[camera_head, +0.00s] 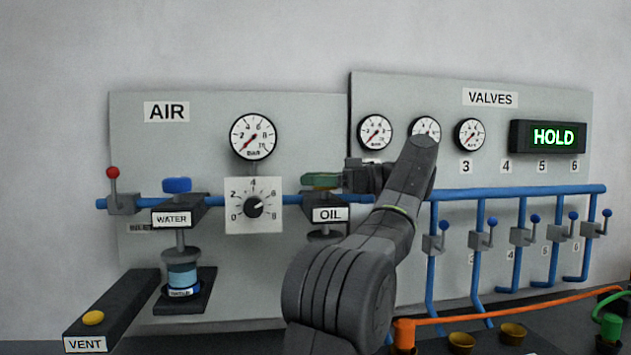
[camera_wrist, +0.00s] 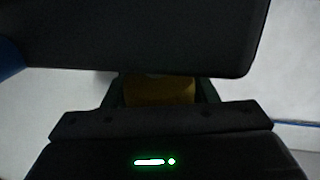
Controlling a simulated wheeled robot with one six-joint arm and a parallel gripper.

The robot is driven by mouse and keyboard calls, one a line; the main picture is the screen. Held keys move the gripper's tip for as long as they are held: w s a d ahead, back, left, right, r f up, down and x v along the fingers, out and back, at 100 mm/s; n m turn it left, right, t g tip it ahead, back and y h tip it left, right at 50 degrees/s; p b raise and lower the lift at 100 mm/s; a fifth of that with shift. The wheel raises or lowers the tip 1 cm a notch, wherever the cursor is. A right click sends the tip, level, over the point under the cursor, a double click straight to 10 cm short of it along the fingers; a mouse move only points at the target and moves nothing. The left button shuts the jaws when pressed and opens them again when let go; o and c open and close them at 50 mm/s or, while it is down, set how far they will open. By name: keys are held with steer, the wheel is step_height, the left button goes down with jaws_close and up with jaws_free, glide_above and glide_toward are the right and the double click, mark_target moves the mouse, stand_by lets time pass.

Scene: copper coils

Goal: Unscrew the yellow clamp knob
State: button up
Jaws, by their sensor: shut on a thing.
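My gripper (camera_head: 322,181) reaches in from the right, just above the block labelled OIL (camera_head: 331,214). In the wrist view my gripper (camera_wrist: 160,92) has its two greenish fingers on either side of a dull yellow thing, the clamp knob (camera_wrist: 160,93), and is shut on it. In the head view the fingers and wrist hide the knob. A dark block fills the top of the wrist view and covers part of the scene there.
A blue knob (camera_head: 177,184) tops the WATER unit (camera_head: 172,219) to the left. The AIR panel has a gauge (camera_head: 253,136) and a dial (camera_head: 254,206). A blue pipe (camera_head: 520,192) with several valve levers runs right. A lit HOLD display (camera_head: 548,137) hangs there.

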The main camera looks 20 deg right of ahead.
steer(key=shift+f+n+g+y+b, duration=0.45)
steer(key=shift+g+b, duration=0.25)
steer(key=shift+b, duration=0.65)
steer(key=o, duration=1)
steer(key=shift+r, duration=0.1)
steer(key=shift+s+r, duration=0.1)
